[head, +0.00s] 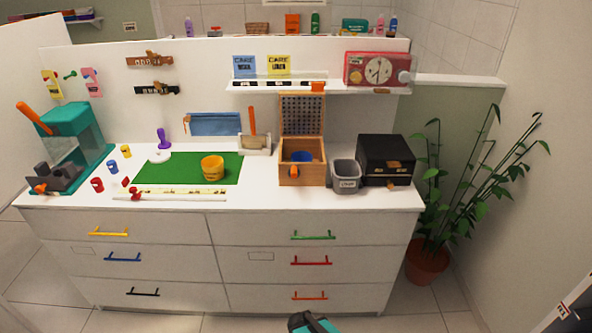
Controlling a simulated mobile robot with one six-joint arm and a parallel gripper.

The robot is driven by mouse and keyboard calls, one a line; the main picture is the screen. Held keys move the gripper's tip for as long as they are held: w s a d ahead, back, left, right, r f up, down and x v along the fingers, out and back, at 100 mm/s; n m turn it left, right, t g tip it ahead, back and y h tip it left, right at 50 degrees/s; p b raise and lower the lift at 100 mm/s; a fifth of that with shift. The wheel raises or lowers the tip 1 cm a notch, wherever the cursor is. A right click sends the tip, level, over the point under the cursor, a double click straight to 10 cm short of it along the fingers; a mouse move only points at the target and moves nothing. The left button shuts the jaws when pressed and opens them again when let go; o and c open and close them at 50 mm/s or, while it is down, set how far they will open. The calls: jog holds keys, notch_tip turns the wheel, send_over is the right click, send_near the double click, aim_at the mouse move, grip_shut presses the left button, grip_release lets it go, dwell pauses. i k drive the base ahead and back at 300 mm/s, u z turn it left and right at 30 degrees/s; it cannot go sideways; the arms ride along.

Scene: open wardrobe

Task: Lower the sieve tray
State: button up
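The sieve tray (302,114) is a wooden frame with a dark perforated sheet. It stands upright at the back of an open wooden box (313,176) on the white counter. A blue round thing (302,156) sits inside the box, and an orange knob (294,171) is on the box's front. My gripper (312,323) shows only as a teal and black part at the bottom edge, in front of the drawers and well apart from the box. Its fingers cannot be made out.
A grey bin (345,177) and a black box (386,160) stand right of the wooden box. A white holder (254,145) and a green mat (190,168) with a yellow cup (212,167) are left. A shelf (290,86) overhangs behind. A plant (427,255) stands right.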

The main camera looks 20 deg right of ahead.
aim_at(302, 112)
jog(key=i, duration=0.85)
jog(key=z, duration=0.05)
